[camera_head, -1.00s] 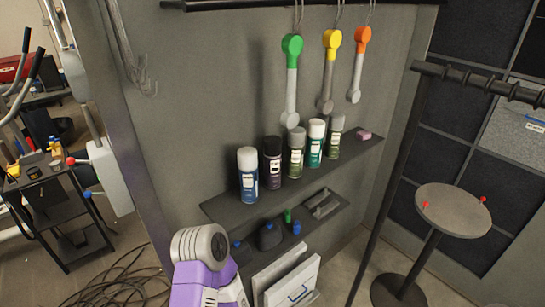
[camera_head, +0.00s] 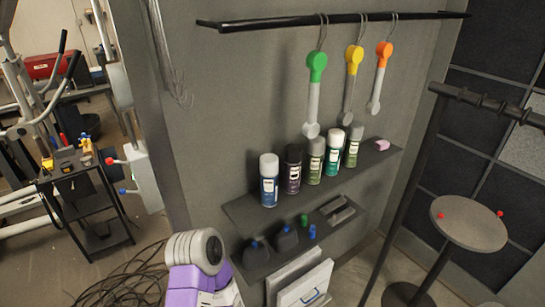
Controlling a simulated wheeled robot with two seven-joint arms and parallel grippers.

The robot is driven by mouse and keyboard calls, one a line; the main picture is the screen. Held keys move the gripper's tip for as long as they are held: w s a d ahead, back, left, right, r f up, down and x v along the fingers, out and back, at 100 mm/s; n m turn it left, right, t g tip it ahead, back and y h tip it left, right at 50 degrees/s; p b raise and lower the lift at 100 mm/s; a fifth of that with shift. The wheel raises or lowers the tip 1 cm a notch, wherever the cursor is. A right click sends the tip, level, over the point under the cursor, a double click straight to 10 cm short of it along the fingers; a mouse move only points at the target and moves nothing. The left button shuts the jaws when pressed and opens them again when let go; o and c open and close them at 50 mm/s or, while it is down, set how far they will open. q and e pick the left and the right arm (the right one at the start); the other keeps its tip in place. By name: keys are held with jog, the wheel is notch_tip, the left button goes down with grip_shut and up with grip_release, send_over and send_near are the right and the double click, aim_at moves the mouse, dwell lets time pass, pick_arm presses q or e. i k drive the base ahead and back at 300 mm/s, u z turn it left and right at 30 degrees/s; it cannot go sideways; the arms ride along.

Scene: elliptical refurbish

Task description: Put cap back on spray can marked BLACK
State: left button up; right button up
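Several spray cans stand upright in a row on the upper wall shelf (camera_head: 243,215). From the left they are a blue can with a pale top (camera_head: 269,181), a dark purple-black can (camera_head: 292,170), a grey-green can (camera_head: 315,162), a teal can with a white top (camera_head: 334,154) and an olive-green can (camera_head: 353,147). The labels are too small to read, so I cannot tell which is marked BLACK or which lacks its cap. I cannot make out a loose cap for certain. Neither of my grippers is in view.
The lower shelf holds dark bottles (camera_head: 256,254) with blue tops, a small green item (camera_head: 304,220) and a small blue item (camera_head: 312,232). A pink block (camera_head: 382,144) lies at the upper shelf's right. Tools hang from a black rail (camera_head: 340,19). A round stool (camera_head: 468,222) stands right.

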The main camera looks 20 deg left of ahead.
aim_at(292, 175)
jog(key=u, duration=0.9)
jog(key=k, duration=1.2)
jog(key=u, duration=0.4)
jog(key=i, duration=1.7)
jog(key=z, duration=1.7)
jog(key=i, duration=0.5)
jog(key=z, duration=0.65)
